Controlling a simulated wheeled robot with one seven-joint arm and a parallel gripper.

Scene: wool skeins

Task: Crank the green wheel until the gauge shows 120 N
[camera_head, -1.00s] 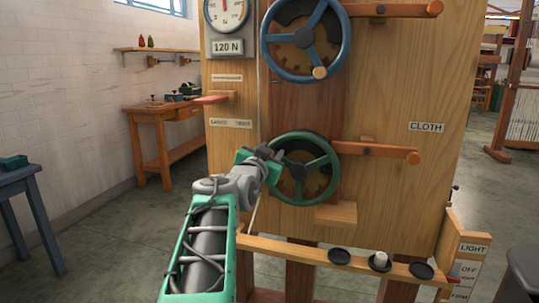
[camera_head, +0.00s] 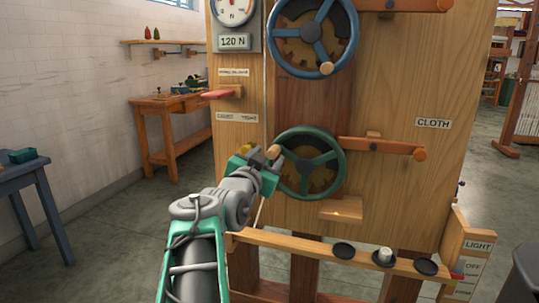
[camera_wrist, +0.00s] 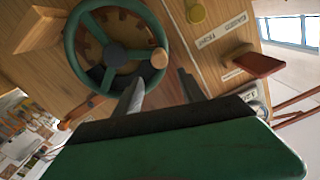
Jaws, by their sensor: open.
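The green wheel (camera_head: 310,185) is upright on the wooden panel, below a blue wheel. Its wooden crank knob (camera_head: 273,152) is at the wheel's upper left. My gripper (camera_head: 269,163) is beside the wheel's left rim, close to the knob. In the wrist view my gripper (camera_wrist: 158,92) has its two fingers apart, with the knob (camera_wrist: 159,58) beyond their tips and nothing between them. The green wheel (camera_wrist: 117,52) fills the upper left there. The gauge (camera_head: 232,12) is cut off by the top edge; its exact reading is unclear. A plate below reads 120 N (camera_head: 234,41).
The blue wheel (camera_head: 314,35) is above. Orange levers (camera_head: 382,146) stick out right of the wheels, and a red lever (camera_head: 219,94) at the left. A wooden ledge (camera_head: 342,209) juts out below the green wheel, with a rail (camera_head: 300,250) lower down. Open floor lies left.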

